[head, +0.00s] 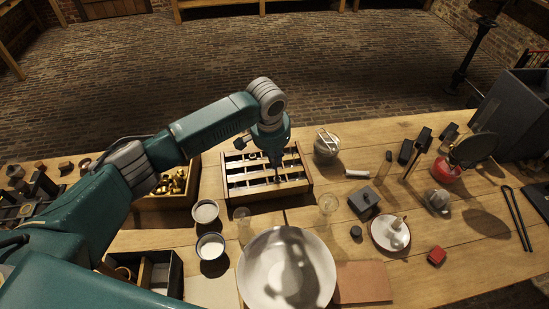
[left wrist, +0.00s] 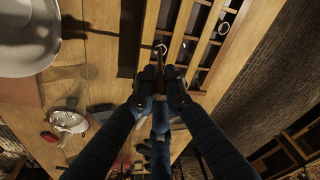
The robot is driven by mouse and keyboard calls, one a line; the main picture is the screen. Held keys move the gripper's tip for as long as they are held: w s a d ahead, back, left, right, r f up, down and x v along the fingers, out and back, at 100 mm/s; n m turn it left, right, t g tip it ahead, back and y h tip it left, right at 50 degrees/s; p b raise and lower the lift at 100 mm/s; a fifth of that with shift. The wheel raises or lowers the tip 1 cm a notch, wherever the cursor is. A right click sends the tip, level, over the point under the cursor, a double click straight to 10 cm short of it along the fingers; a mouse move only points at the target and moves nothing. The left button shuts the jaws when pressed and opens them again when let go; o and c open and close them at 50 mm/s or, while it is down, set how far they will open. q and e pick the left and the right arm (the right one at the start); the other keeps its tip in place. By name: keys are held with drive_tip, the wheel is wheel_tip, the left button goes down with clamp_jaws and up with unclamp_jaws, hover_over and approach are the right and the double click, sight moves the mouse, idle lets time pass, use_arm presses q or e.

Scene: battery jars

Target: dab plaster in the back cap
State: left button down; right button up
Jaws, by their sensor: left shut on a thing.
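My left gripper (head: 276,165) points down over the wooden slotted tray (head: 310,184) in the middle of the table. In the left wrist view its fingers (left wrist: 163,88) are shut on a slim brownish tool (left wrist: 166,70), whose tip is hard to make out. A small pale ring, perhaps a cap (left wrist: 160,48), shows just past the fingertips at the tray. Another ring-shaped piece (left wrist: 223,28) sits farther along the tray. Two small cups with white contents, a far one (head: 205,211) and a near one (head: 210,246), stand left of centre. My right gripper is not in view.
A large white bowl (head: 262,270) stands in front of the tray. A box of brass pieces (head: 175,182) is left of the tray. Two clear glasses (head: 327,203) (head: 242,215) stand near the tray's front. A white dish (head: 390,234) and dark block (head: 364,203) are to the right.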

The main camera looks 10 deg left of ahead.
use_arm(q)
drive_tip(key=shift+r, duration=0.1)
wheel_tip(320, 180, up, 3)
drive_tip(key=p, duration=0.3)
drive_tip(key=shift+r+p, duration=1)
drive_tip(key=shift+r, duration=1.2)
